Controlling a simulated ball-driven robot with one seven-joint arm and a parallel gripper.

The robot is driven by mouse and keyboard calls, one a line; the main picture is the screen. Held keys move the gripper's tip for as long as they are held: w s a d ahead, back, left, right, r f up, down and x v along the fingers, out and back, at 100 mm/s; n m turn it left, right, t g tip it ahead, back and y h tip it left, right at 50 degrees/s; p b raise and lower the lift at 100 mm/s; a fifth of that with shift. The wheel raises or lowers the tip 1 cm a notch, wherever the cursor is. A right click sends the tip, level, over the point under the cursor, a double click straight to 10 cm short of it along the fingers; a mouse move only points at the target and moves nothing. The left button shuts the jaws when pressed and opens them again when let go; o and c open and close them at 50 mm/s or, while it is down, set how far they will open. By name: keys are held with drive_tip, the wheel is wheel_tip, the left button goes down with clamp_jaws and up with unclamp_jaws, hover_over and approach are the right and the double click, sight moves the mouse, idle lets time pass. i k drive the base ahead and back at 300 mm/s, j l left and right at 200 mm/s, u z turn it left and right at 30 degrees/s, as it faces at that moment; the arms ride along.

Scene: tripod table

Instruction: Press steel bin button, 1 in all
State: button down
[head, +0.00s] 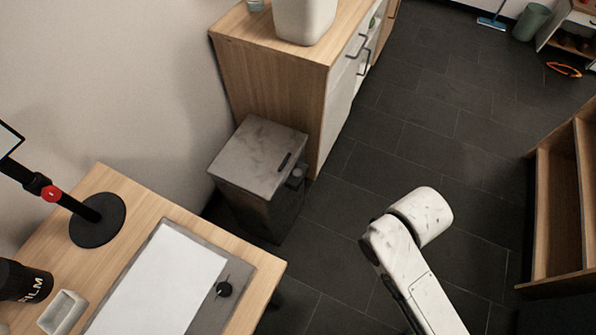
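The steel bin (256,168) stands on the floor against the wall, between the near table and the wooden cabinet. Its grey square lid lies flat and looks closed. A dark slot-like strip (285,161) lies near the lid's right edge. A small dark round part (296,177) sticks out at the right front edge and looks like the button. Part of my pale arm shows at the lower right of the head view, apart from the bin. My gripper is not visible.
The wooden table (255,262) at the lower left holds a clipboard-like board with paper (160,285), a black-based stand (98,219), a dark canister (25,283) and a small tray (63,312). The wooden cabinet (265,80) stands behind the bin. Dark tiled floor (400,140) is clear right of the bin.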

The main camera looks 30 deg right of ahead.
sight(297, 173)
drive_tip(key=i+j+z, duration=0.1)
drive_tip(key=j, duration=0.25)
drive_tip(key=i+j+z, duration=0.1)
drive_tip(key=i+j, duration=0.15)
drive_tip(key=j, duration=0.15)
drive_tip(key=i+j, duration=0.2)
drive_tip(key=j, duration=0.2)
drive_tip(key=z, duration=0.05)
